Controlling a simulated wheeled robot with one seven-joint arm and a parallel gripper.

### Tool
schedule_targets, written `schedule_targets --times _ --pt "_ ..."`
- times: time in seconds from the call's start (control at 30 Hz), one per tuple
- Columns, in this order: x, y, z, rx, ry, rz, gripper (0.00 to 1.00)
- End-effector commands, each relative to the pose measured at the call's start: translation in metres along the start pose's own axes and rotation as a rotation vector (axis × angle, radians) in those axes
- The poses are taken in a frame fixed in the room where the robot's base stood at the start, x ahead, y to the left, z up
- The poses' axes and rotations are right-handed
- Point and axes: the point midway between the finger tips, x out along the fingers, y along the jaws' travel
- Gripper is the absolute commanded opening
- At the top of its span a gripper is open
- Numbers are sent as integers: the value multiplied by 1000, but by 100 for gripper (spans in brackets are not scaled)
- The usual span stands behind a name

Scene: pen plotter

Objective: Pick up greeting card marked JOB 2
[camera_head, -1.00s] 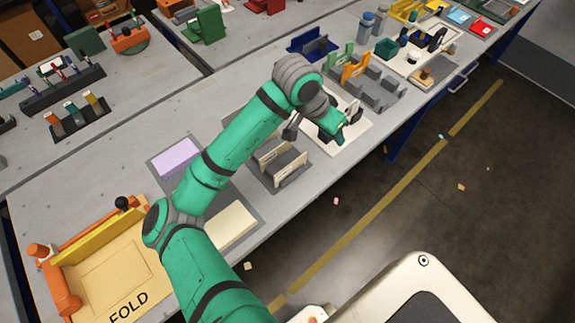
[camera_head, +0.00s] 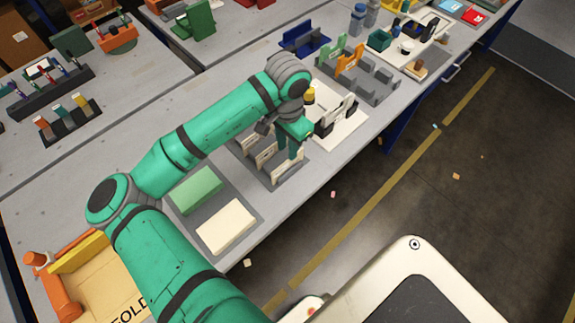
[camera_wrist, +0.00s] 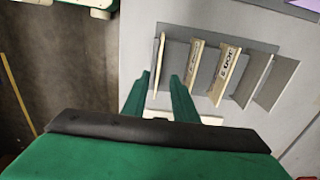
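The grey card rack (camera_head: 283,178) stands on the bench with upright cream cards between its dividers. In the wrist view, a cream card (camera_wrist: 229,75) bears dark lettering that seems to read JOB 2, seen sideways. Another cream card (camera_wrist: 193,68) stands left of it, its marking too small to read. My gripper (camera_head: 290,147) is above the right end of the rack in the head view. In the wrist view my gripper (camera_wrist: 163,85) is open and empty.
A green pad (camera_head: 195,188) and a cream pad (camera_head: 226,227) lie left of the rack. A white plate (camera_head: 343,128) with dark fixtures stands to its right, then a grey holder (camera_head: 372,82). The bench's front edge is close to the rack.

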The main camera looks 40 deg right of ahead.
Motion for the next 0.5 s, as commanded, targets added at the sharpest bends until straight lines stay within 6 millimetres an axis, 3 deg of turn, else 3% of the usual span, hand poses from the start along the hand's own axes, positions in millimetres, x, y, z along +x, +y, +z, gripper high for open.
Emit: schedule_targets --times 0.3,0.5 --pt "40 3 3 -1 -1 2 26" --pt "51 3 3 -1 0 1 26"
